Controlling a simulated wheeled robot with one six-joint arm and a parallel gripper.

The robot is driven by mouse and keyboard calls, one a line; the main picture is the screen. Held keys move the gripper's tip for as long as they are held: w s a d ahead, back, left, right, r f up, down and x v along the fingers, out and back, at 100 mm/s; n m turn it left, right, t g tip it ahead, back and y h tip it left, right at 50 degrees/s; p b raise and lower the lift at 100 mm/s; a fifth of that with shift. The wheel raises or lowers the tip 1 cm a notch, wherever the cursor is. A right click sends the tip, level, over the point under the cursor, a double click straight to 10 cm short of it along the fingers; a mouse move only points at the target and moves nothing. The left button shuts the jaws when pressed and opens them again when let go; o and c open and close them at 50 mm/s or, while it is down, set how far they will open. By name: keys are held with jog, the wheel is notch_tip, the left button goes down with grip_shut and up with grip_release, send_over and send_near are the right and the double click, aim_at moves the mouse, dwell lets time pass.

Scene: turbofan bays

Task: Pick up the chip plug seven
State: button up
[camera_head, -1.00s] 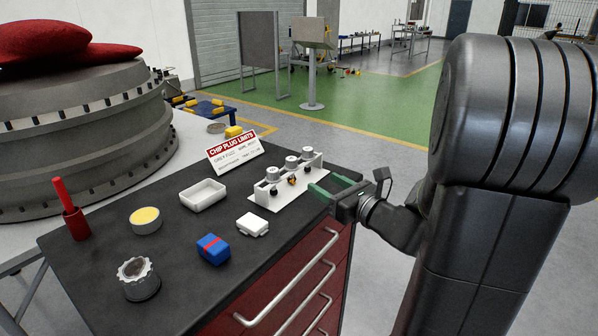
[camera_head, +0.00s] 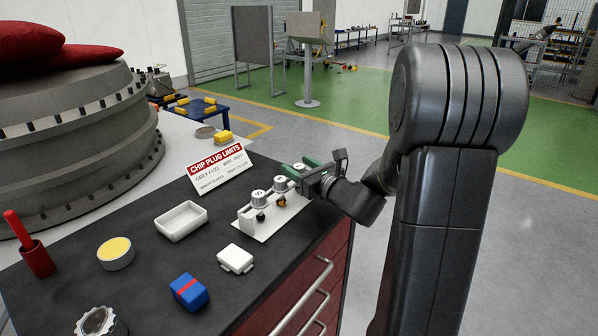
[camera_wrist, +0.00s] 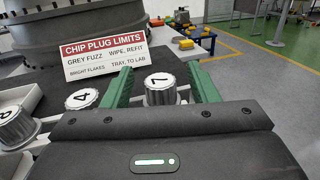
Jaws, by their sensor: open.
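A white rack (camera_head: 243,225) on the dark bench top holds a row of metal chip plugs with numbered caps. In the wrist view a plug (camera_wrist: 160,90) stands between the two green fingers of my gripper (camera_wrist: 160,72); its numeral looks like a 7 or a 1. To its left are a plug marked 4 (camera_wrist: 82,98) and a plug that seems marked 8 (camera_wrist: 14,125). My gripper (camera_head: 298,167) is open at the rack's far right end, one finger on each side of that plug. Some space shows between plug and fingers. The plug's lower part is hidden.
A "CHIP PLUG LIMITS" sign (camera_head: 220,171) stands behind the rack. A white tray (camera_head: 181,221), a white box (camera_head: 235,259), a blue box (camera_head: 188,292), a yellow-topped tin (camera_head: 115,252) and a red cup (camera_head: 37,259) are on the bench. The bench edge lies right of the rack.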

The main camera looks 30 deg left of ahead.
jog(key=shift+x, duration=1.1)
jog(key=c, duration=1.1)
jog(key=shift+o, duration=0.2)
